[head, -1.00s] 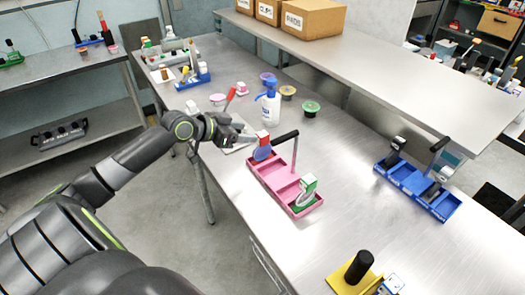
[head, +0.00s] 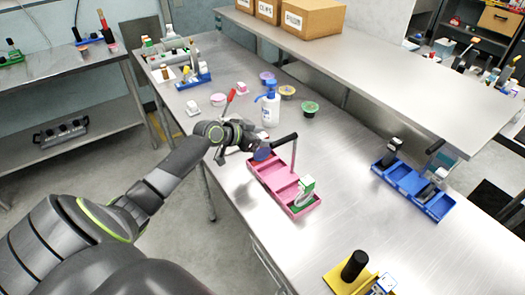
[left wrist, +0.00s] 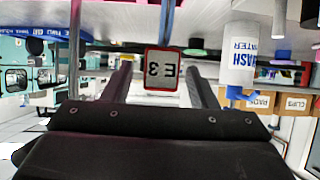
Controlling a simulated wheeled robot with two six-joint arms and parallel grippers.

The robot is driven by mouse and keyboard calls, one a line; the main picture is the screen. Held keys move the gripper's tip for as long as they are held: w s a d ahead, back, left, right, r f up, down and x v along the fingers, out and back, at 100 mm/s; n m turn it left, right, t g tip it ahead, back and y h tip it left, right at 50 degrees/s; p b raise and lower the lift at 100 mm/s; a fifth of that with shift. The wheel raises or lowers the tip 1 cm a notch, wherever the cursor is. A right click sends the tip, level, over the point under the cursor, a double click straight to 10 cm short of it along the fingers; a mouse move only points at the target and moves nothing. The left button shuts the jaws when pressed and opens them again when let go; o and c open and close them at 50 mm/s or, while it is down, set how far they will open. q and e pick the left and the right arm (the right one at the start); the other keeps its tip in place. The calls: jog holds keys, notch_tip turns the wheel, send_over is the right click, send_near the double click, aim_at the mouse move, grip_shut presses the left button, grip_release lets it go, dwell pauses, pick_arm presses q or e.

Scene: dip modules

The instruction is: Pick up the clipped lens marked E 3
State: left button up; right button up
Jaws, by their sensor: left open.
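The clipped lens marked E 3 (left wrist: 162,70) shows in the left wrist view as a white tag with a red border and dark "E 3", upside down. My left gripper (head: 252,138) is open at the lens's upper part. In the left wrist view its two fingers (left wrist: 163,84) stand on either side of the tag, with gaps visible. My right gripper is not in view.
A white bottle with a blue pump (head: 270,108) stands close behind the gripper. A green-and-white item (head: 304,192) sits at the tray's near end. A blue tray (head: 412,185) is at right.

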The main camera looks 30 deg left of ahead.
pick_arm(q)
grip_shut()
dwell(0.3)
